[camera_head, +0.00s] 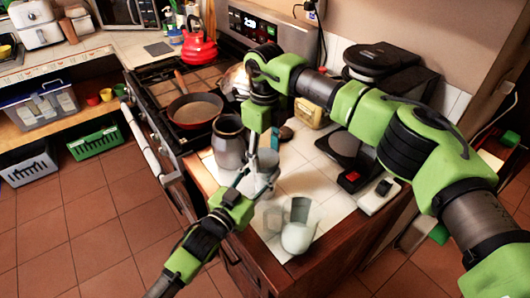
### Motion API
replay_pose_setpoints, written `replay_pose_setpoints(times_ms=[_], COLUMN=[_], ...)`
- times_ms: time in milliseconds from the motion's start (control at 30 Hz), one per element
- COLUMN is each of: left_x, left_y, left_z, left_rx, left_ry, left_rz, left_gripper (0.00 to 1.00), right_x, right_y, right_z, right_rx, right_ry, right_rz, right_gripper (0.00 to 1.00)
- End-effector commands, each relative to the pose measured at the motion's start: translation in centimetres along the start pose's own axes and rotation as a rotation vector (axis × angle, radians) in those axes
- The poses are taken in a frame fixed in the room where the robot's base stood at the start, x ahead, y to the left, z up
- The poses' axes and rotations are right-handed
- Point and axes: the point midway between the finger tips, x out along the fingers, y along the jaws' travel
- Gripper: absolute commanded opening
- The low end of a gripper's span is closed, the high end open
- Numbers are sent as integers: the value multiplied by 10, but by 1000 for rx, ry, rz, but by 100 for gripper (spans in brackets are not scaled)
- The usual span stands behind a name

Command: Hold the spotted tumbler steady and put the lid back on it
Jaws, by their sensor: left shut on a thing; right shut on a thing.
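The tumbler (267,182) is a pale grey cup standing on the white tiled counter (325,183), just right of a grey metal jar. Its spots are too small to make out. My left gripper (246,176) reaches in from the lower left and is shut on the tumbler's left side. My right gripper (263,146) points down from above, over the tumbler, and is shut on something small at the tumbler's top. That thing appears to be the lid, but the fingers mostly hide it. I cannot tell whether the lid touches the rim.
The grey metal jar (229,143) stands close behind the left gripper. A clear and white pitcher-like vessel (299,229) stands near the counter's front corner. A black coffee machine (378,70) and a stove with a red pan (195,110) are behind.

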Motion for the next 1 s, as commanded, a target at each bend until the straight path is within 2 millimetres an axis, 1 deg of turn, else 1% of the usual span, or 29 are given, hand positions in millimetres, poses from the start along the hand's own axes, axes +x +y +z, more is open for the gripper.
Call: replay_pose_setpoints(times_ms=[33,133,267,300,367,667,767,867,1000], left_x=[0,0,0,0,0,0,0,0,0], left_y=[0,0,0,0,0,0,0,0,0], left_z=[-1,-1,-1,-1,-1,-1,-1,-1,-1], left_rx=[1,1,1,1,1,0,0,0,0], left_ry=[3,3,3,3,3,2,2,2,2], left_rz=[1,1,1,1,1,1,1,1,1], left_gripper=[0,0,0,0,0,0,0,0,0], right_x=[0,0,0,0,0,0,-3,-12,-32], right_y=[0,-1,0,-1,0,0,0,0,-1], right_z=[0,0,0,0,0,0,0,0,1], right_rx=[87,239,238,238,237,235,235,235,234], right_ry=[-2,-2,-2,-2,-2,-1,-2,-2,-3], right_rz=[-1,-1,-1,-1,-1,0,-1,-1,-2], right_gripper=[28,28,28,56,70,70,70,70,70])
